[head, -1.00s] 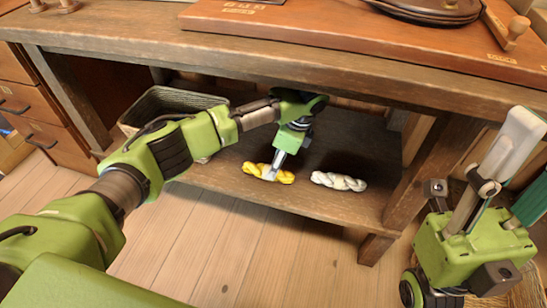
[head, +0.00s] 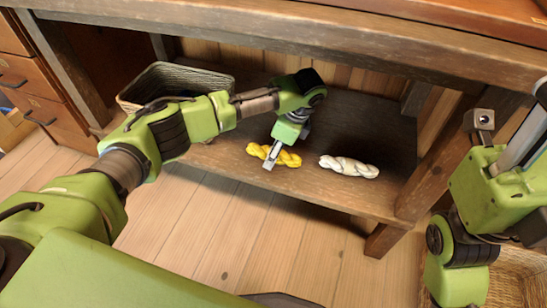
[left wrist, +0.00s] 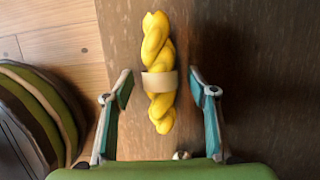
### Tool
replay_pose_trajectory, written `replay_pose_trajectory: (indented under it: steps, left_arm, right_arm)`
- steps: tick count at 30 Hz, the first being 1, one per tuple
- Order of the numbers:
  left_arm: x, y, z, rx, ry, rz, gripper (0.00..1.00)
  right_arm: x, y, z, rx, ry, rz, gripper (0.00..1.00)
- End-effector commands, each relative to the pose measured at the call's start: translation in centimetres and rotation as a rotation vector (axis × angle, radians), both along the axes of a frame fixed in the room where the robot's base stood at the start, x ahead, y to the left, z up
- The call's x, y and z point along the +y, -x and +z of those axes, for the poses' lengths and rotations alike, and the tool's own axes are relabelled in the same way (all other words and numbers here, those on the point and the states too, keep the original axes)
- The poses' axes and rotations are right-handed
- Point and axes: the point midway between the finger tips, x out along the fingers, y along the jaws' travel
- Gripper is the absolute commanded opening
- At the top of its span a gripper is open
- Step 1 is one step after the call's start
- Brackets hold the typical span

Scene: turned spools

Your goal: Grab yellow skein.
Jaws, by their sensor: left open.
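The yellow skein (head: 288,160) is a twisted hank with a pale band around its middle. It lies on the lower wooden shelf under the bench. My left gripper (head: 269,164) is over the skein, pointing down, and partly covers it in the head view. In the left wrist view the yellow skein (left wrist: 157,50) lies lengthwise between the two spread fingers of my left gripper (left wrist: 160,82), with a gap on each side. My right arm stands at the right edge of the head view. Its jaws cannot be made out clearly.
A white skein (head: 348,167) lies on the shelf (head: 330,195) just right of the yellow one. A woven basket (head: 150,88) stands at the back left. The bench top (head: 330,42) overhangs the shelf. A bench leg (head: 440,150) stands at the right.

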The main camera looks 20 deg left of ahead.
Motion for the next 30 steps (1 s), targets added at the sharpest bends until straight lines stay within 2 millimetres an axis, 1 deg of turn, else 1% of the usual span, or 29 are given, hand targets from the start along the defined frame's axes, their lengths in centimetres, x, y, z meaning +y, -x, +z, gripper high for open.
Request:
replay_pose_trajectory:
  steps: [4, 5, 6, 8, 9, 10, 18, 22, 24, 26, 27, 30]
  left_arm:
    - [0.0, 0.0, 0.1, 0.0, 0.0, 0.0, 0.53]
    - [0.0, 0.0, 0.1, 0.0, 0.0, 0.0, 0.5]
    - [0.0, 0.0, 0.1, 0.0, 0.0, 0.0, 0.4]
    - [0.0, 0.0, 0.1, 0.0, 0.0, 0.0, 0.24]
    - [0.0, 0.0, 0.1, 0.0, 0.0, 0.0, 0.14]
    - [0.0, 0.0, 0.1, 0.0, 0.0, 0.0, 0.12]
    - [0.0, 0.0, 0.1, 0.0, 0.0, 0.0, 0.12]
    - [0.0, 0.0, 0.6, 0.0, 0.001, 0.0, 0.12]
    - [0.0, 0.0, 1.2, 0.0, 0.001, 0.0, 0.12]
    - [0.0, 0.0, 2.0, -0.001, 0.001, 0.001, 0.12]
    - [0.0, 0.0, 2.7, -0.001, 0.001, 0.001, 0.12]
    - [0.0, -0.1, 4.6, -0.001, 0.002, 0.0, 0.12]
  right_arm:
    - [0.0, 0.0, 0.1, 0.0, 0.0, 0.0, 0.4]
    - [0.0, 0.0, 0.1, 0.0, 0.0, 0.0, 0.4]
    - [0.0, 0.0, 0.1, 0.0, 0.0, 0.0, 0.4]
    - [0.0, 0.0, 0.1, 0.0, 0.0, 0.0, 0.4]
    - [0.0, 0.0, 0.1, 0.0, 0.0, 0.0, 0.4]
    - [0.0, 0.0, 0.1, 0.0, 0.0, 0.0, 0.4]
    - [0.0, 0.0, 0.1, -0.001, 0.0, 0.0, 0.4]
    - [0.0, 0.1, 0.4, -0.005, -0.001, 0.0, 0.4]
    - [-0.1, 0.3, 0.7, -0.007, -0.003, 0.002, 0.4]
    - [-0.1, -0.3, 0.1, 0.027, -0.003, 0.001, 0.4]
    - [-0.1, -0.6, -0.3, 0.05, -0.002, 0.001, 0.4]
    - [-0.2, -0.8, -0.7, 0.084, -0.006, 0.003, 0.4]
